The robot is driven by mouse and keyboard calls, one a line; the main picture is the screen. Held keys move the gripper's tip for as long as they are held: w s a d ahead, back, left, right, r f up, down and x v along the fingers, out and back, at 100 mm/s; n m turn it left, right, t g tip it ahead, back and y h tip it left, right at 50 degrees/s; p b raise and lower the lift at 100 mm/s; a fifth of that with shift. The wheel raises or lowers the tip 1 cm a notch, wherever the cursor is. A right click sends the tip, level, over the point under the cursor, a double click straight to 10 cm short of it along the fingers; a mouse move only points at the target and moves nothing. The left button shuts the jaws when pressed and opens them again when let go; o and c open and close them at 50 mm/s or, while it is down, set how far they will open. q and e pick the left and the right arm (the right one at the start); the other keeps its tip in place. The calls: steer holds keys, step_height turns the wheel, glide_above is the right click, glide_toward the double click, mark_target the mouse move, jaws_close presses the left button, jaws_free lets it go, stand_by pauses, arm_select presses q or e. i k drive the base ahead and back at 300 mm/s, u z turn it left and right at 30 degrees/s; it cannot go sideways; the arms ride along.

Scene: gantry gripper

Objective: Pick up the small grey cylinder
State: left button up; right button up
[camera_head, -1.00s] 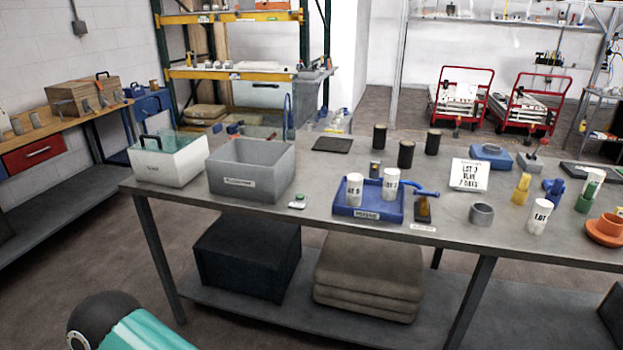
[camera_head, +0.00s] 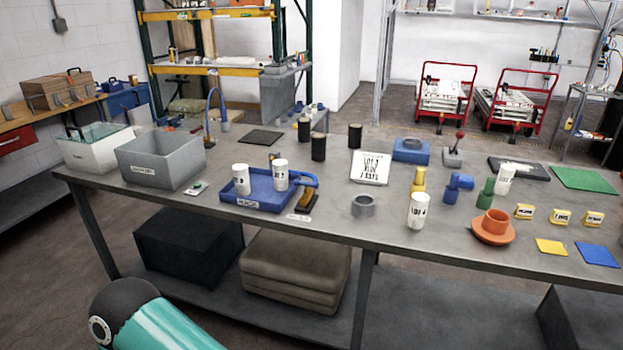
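A small grey cylinder (camera_head: 363,206), short and open at the top like a ring, stands on the grey workbench (camera_head: 330,217) near its front edge. It is right of the blue tray (camera_head: 245,204) and left of a white labelled cylinder (camera_head: 418,211). Nothing touches it. A teal and black link of my arm shows at the bottom left, in front of the bench. Neither of my grippers is in view.
The blue tray holds two white labelled cylinders. A grey bin (camera_head: 162,160) stands at the left. An orange flanged part (camera_head: 493,228), green and blue fittings and a white sign (camera_head: 370,167) stand at the right. Bare bench surrounds the grey cylinder.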

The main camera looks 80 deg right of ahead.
mark_target(280, 177)
steer(key=z, duration=0.05)
steer(key=k, duration=0.55)
steer(key=u, duration=1.35)
steer(key=i, duration=0.1)
steer(key=z, duration=3.05)
steer(key=i, duration=1)
steer(key=u, duration=0.05)
